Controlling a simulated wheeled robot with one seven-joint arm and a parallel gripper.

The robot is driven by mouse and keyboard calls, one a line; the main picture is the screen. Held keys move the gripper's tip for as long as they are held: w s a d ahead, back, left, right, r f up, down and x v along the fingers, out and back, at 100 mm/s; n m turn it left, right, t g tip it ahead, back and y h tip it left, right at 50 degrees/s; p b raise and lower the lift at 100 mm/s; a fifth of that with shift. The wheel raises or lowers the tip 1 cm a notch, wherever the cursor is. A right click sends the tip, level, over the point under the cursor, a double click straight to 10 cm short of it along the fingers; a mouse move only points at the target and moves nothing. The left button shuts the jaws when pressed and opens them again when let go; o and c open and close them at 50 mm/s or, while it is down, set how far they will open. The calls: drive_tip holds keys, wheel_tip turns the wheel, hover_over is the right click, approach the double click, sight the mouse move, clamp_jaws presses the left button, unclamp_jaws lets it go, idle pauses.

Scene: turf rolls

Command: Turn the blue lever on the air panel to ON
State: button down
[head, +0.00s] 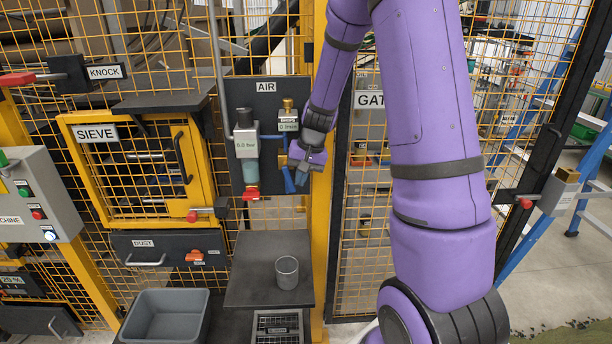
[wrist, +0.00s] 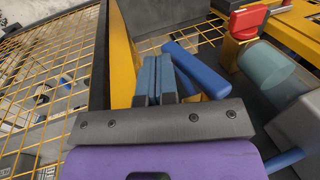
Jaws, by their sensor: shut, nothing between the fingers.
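The dark air panel (head: 291,93), labelled AIR, is on the yellow mesh fence in the middle of the head view. Its blue lever (head: 288,181) hangs down and slightly tilted at the panel's lower right. The lever also shows as a blue bar in the wrist view (wrist: 203,76). My gripper (head: 303,178) is shut and empty, just right of the lever in the head view. In the wrist view my gripper's fingers (wrist: 158,72) lie together beside the lever. I cannot tell if they touch it.
Left of the lever are a grey regulator (head: 246,143), a teal bowl (head: 250,171) and a red valve (head: 250,193). A blue pipe (head: 272,137) runs across the panel. Below, a grey cup (head: 287,272) stands on a dark shelf (head: 250,285). A yellow post (head: 320,235) is close to the right.

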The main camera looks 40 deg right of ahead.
drive_tip(key=shift+f, duration=0.1)
idle(0.3)
drive_tip(key=shift+w+a+f+t+y, duration=0.2)
drive_tip(key=shift+a+f+t+y, duration=0.1)
drive_tip(key=shift+a+f+y, duration=0.1)
idle(0.4)
